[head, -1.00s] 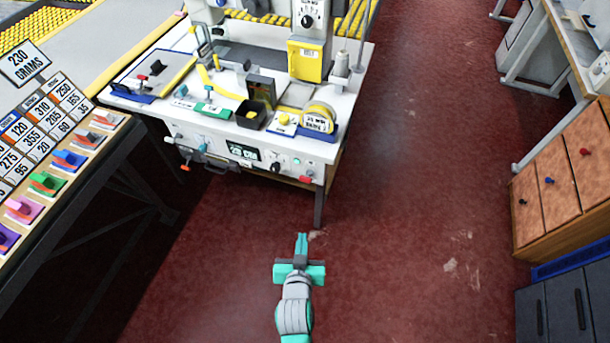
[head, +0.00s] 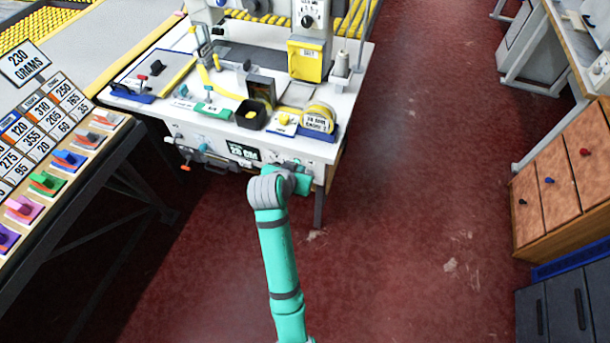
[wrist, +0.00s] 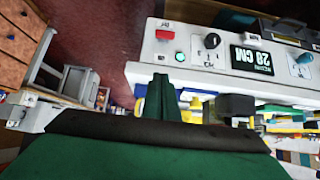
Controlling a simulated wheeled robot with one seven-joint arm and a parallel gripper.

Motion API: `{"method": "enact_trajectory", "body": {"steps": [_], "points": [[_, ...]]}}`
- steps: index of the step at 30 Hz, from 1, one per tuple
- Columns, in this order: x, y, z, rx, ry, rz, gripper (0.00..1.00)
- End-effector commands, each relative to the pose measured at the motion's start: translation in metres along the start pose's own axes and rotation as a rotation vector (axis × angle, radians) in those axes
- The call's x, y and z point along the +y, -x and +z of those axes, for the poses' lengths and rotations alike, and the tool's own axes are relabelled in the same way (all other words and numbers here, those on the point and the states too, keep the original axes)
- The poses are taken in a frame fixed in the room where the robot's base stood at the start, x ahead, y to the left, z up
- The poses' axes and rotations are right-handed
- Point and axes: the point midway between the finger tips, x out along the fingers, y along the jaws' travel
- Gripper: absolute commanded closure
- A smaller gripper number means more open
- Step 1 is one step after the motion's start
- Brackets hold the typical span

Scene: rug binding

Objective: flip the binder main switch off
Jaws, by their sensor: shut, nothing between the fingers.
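The binder (head: 322,150) is a white machine table with controls along its front panel. In the wrist view, a red switch (wrist: 164,34) sits at the panel's end, near a lit green lamp (wrist: 180,57) and a black knob (wrist: 211,41). I take the red switch as the main switch; its exact position is too small to tell. My gripper (head: 302,180) is at the right end of the panel and hides the red switch in the head view. In the wrist view, my gripper's teal fingers (wrist: 161,80) are shut and empty, just short of the switch and lamp, with no clear contact.
A 28 CM display (head: 242,152) and several other knobs and levers share the panel. A tape roll (head: 319,119) and a black bin (head: 250,115) stand on the table above. A rack of coloured clips (head: 47,183) is at left.

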Motion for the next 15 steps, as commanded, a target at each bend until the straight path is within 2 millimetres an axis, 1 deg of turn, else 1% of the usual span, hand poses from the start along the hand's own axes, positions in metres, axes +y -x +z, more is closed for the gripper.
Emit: {"method": "enact_trajectory", "body": {"steps": [8, 11, 15], "points": [[0.000, -0.002, 0.001, 0.000, 0.000, 0.000, 1.00], [0.001, -0.008, 0.001, -0.001, 0.000, 0.001, 1.00], [0.001, -0.028, 0.001, -0.002, 0.001, 0.002, 1.00]]}}
